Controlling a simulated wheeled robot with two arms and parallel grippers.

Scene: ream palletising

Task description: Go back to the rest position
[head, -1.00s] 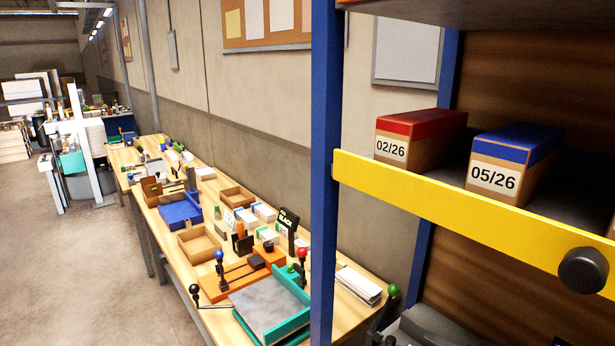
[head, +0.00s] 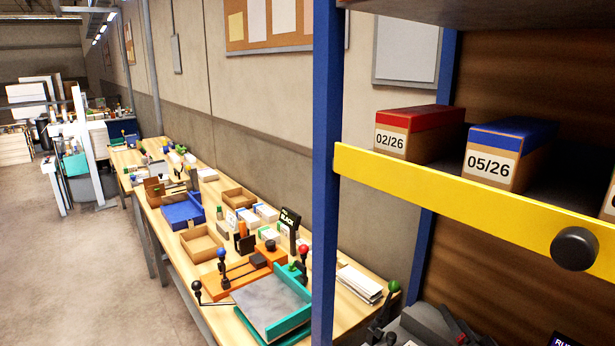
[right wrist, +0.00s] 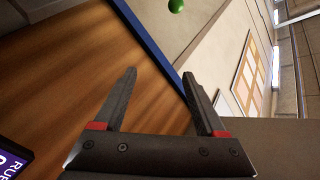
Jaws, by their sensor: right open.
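My right gripper (head: 453,318) shows at the bottom of the head view, below the yellow shelf beam and right of the blue post. In the right wrist view its two dark fingers (right wrist: 160,76) stand wide apart with nothing between them. My left gripper is not in view.
A blue rack post (head: 326,170) and a yellow beam (head: 450,198) with a black knob (head: 575,248) are close by. A red-topped box (head: 420,133) and a blue-topped box (head: 508,152) sit on the shelf.

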